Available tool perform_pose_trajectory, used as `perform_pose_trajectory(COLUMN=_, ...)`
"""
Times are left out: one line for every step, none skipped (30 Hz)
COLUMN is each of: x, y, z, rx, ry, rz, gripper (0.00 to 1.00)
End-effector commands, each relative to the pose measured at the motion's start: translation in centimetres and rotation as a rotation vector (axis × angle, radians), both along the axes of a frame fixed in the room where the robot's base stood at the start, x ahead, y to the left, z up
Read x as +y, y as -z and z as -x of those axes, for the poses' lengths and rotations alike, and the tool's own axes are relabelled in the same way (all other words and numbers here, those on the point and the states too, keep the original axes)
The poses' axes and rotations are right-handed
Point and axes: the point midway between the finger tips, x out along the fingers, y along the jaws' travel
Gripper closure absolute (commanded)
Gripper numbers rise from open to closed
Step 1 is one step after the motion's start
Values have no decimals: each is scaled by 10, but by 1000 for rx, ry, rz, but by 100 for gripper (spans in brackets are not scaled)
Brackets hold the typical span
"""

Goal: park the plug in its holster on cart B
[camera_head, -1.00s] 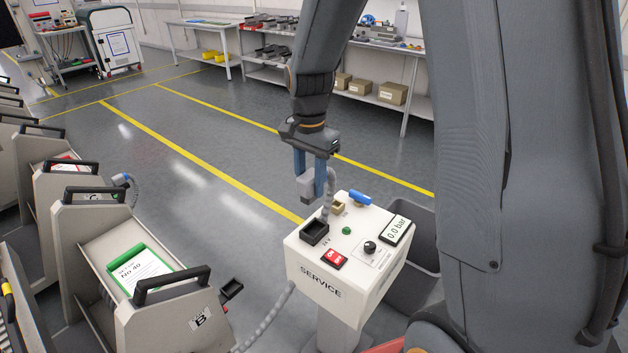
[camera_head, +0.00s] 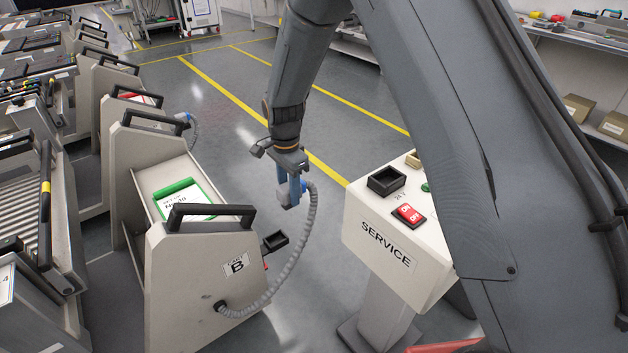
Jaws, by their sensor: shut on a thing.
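A grey corrugated cable (camera_head: 297,262) runs from the plug down to the lower front of cart B (camera_head: 185,275). The black open-topped holster (camera_head: 275,241) sticks out from the right side of cart B, beside its B label. It looks empty, and the plug is above it and slightly right in the picture, apart from it.
The service post (camera_head: 385,235) stands on the right, with an empty black socket (camera_head: 387,180) and a red switch (camera_head: 408,214) on top. Other carts (camera_head: 135,118) line the left. Open floor lies behind my gripper.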

Motion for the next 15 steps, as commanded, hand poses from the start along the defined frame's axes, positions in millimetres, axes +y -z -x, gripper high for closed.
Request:
perform_pose_trajectory(x=12, y=23, z=-4, rx=1, ry=-3, rz=1, gripper=100)
perform_pose_trajectory(x=18, y=31, z=-5, rx=1, ry=-4, rz=1, gripper=100)
perform_pose_trajectory(x=26, y=40, z=-7, rx=0, ry=-3, rz=0, gripper=100)
perform_pose_trajectory(x=30, y=47, z=-7, rx=0, ry=-2, rz=0, gripper=100)
perform_pose_trajectory(x=35, y=53, z=-7, rx=1, ry=-3, rz=1, gripper=100)
perform_pose_trajectory(x=40, y=59, z=-8, rx=0, ry=-3, rz=0, gripper=100)
perform_pose_trajectory(x=44, y=64, z=-9, rx=-1, ry=-1, rz=-1, gripper=100)
perform_pose_trajectory(x=47, y=68, z=-9, rx=-1, ry=-1, rz=-1, gripper=100)
perform_pose_trajectory(x=50, y=72, z=-10, rx=-1, ry=0, rz=-1, gripper=100)
perform_pose_trajectory(x=52, y=74, z=-10, rx=-1, ry=-1, rz=-1, gripper=100)
perform_pose_trajectory(x=54, y=76, z=-10, rx=-1, ry=-1, rz=-1, gripper=100)
perform_pose_trajectory(x=55, y=77, z=-10, rx=-2, ry=-1, rz=-1, gripper=100)
perform_pose_trajectory(x=56, y=78, z=-10, rx=-2, ry=0, rz=-1, gripper=100)
perform_pose_trajectory(x=56, y=79, z=-10, rx=-2, ry=0, rz=-1, gripper=100)
perform_pose_trajectory(x=57, y=80, z=-10, rx=-2, ry=0, rz=-1, gripper=100)
